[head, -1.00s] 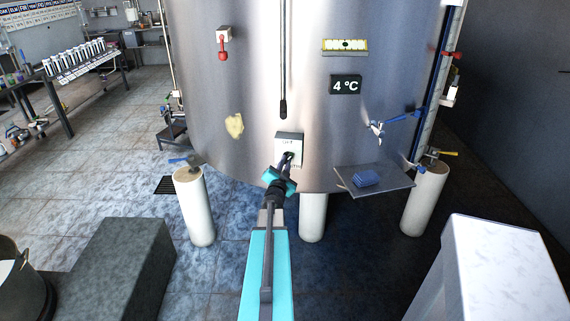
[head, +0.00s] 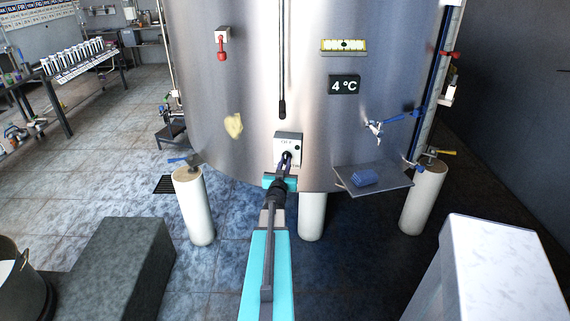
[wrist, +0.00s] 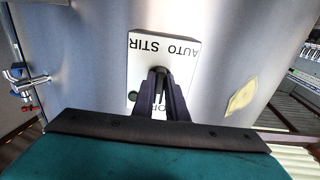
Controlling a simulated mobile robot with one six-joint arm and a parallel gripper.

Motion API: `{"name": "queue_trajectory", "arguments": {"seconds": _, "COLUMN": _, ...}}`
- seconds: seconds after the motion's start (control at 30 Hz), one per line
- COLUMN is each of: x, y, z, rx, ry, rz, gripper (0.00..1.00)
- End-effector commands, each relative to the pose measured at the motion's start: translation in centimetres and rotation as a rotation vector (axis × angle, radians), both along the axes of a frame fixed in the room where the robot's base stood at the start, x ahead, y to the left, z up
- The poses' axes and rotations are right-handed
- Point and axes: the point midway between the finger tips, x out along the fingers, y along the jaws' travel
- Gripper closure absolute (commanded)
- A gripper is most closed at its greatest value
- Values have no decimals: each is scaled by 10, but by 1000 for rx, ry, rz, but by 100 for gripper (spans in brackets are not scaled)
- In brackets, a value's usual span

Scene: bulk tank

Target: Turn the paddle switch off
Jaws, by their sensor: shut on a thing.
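The paddle switch sits on a pale box (head: 289,139) low on the front of the steel tank. In the wrist view the box (wrist: 150,44) appears upside down, with "AUTO STIR" lettering and part of another label behind the fingers. My gripper (head: 287,157) reaches the box from below in the head view. In the wrist view its dark fingers (wrist: 160,78) are shut on the paddle at the middle of the box. The fingers hide most of the paddle, so I cannot tell its position.
A hanging dark rod (head: 282,105) ends just above the box. A shelf with a blue cloth (head: 366,179) juts out to the right. A blue-handled valve (head: 377,128) is above it. A grey block (head: 120,260) and a white block (head: 505,260) flank my arm.

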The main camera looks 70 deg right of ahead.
Motion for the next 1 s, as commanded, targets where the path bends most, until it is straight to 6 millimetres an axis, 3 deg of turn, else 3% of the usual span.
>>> {"name": "queue_trajectory", "arguments": {"seconds": 0.33, "x": 0, "y": 0, "z": -1, "rx": 2, "ry": 2, "rz": 1, "gripper": 100}}
{"name": "queue_trajectory", "arguments": {"seconds": 0.37, "x": 0, "y": 0, "z": -1, "rx": 2, "ry": 2, "rz": 1, "gripper": 82}}
{"name": "queue_trajectory", "arguments": {"seconds": 0.47, "x": 0, "y": 0, "z": -1, "rx": 1, "ry": 2, "rz": 0, "gripper": 69}}
{"name": "queue_trajectory", "arguments": {"seconds": 1.0, "x": -1, "y": 7, "z": -1, "rx": 0, "ry": 1, "rz": 0, "gripper": 69}}
